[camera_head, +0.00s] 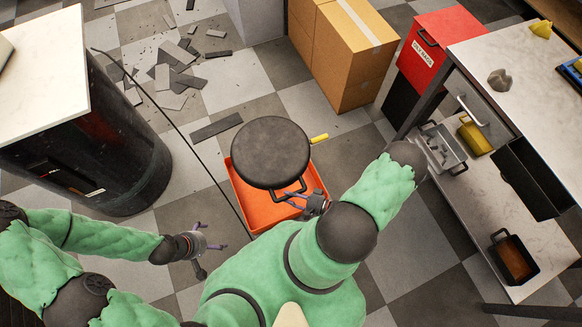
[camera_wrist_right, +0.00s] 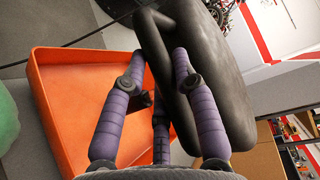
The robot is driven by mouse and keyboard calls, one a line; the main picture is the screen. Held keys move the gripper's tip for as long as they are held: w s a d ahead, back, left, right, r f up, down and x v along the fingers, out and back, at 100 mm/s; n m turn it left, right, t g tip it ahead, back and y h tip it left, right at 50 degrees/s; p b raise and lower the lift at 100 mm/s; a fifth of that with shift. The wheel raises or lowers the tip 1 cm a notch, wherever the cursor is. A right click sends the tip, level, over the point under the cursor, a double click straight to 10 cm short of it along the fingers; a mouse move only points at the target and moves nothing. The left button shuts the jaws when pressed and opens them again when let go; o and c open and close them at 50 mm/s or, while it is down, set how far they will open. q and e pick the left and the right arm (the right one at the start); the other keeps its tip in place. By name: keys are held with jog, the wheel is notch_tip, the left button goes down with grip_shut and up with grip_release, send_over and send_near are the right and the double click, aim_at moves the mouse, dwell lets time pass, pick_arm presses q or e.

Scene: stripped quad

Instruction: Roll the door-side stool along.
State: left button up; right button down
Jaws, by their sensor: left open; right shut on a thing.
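The stool has a round dark seat (camera_head: 271,152) with a black handle (camera_head: 289,190) on its near edge. It stands above an orange tray (camera_head: 252,212), which shows around its near side; what is under the seat is hidden. My right gripper (camera_head: 303,197) is shut on the stool's handle. In the right wrist view, its purple fingers (camera_wrist_right: 160,85) are around the handle beside the dark seat (camera_wrist_right: 205,75), with the orange tray (camera_wrist_right: 75,105) below. My left gripper (camera_head: 208,240) is open and empty, to the left of the tray, over the floor.
Broken slabs (camera_head: 175,75) litter the floor at the back left. Cardboard boxes (camera_head: 345,55) and a red bin (camera_head: 440,45) stand at the back right. A metal bench (camera_head: 510,75) is on the right, a dark drum (camera_head: 130,165) on the left. A thin cable crosses the floor.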

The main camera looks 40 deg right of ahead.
jog(key=c, duration=0.9)
grip_release()
jog(key=shift+c, duration=0.2)
jog(key=v, duration=1.2)
